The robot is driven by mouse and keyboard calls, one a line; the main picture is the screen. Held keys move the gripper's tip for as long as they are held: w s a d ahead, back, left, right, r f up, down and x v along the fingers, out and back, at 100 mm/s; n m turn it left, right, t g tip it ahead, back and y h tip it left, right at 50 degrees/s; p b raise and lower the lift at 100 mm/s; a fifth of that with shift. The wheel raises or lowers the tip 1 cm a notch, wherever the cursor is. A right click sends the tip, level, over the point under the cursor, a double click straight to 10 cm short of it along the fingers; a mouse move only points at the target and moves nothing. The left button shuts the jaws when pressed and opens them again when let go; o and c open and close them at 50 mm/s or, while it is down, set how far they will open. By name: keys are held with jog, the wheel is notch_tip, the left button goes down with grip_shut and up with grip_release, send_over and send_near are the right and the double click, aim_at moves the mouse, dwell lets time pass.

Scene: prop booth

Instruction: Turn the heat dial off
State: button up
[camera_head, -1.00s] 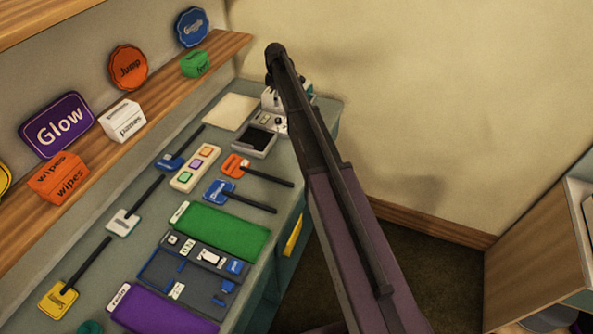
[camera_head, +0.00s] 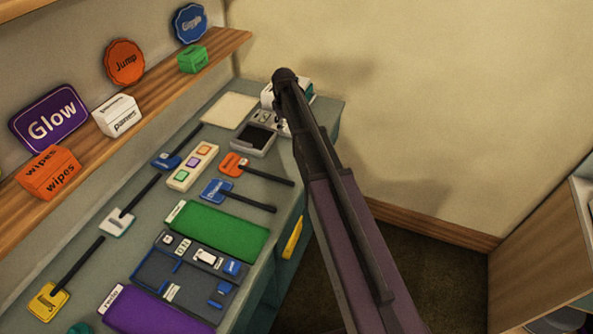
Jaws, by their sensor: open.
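A small white and dark device (camera_head: 268,96) stands at the far end of the grey-green counter (camera_head: 318,107), mostly covered by my arm. A grey unit with a dark top (camera_head: 260,138) sits just in front of it. I cannot make out a heat dial on either; any dial there is hidden or too small to tell. My arm reaches from the bottom right up over the counter's far right end. Its dark upper end is above the white device. My gripper cannot be seen, so its place relative to the dial does not show.
A cream button panel (camera_head: 193,167), orange tag (camera_head: 232,163), blue tag (camera_head: 215,190), green mat (camera_head: 220,232), parts tray (camera_head: 143,272) and purple mat (camera_head: 150,312) cover the counter. A wooden shelf (camera_head: 88,157) with boxes and signs runs along the left. A pale pad (camera_head: 229,110) lies far back.

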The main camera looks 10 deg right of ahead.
jog(key=s+f+m+b, duration=0.1)
jog(key=s, duration=0.4)
jog(key=s+f+m+b, duration=0.2)
jog(key=s, duration=0.4)
jog(key=s+f+m+b, duration=0.1)
jog(key=s+f+m, duration=0.1)
jog(key=s, duration=0.3)
jog(key=shift+s+b, duration=0.2)
jog(key=shift+b, duration=0.15)
jog(key=shift+s, duration=0.1)
jog(key=s+m, duration=0.4)
jog(key=s, duration=0.8)
jog(key=shift+s, duration=0.15)
jog(key=shift+c, duration=0.2)
jog(key=shift+c, duration=1.1)
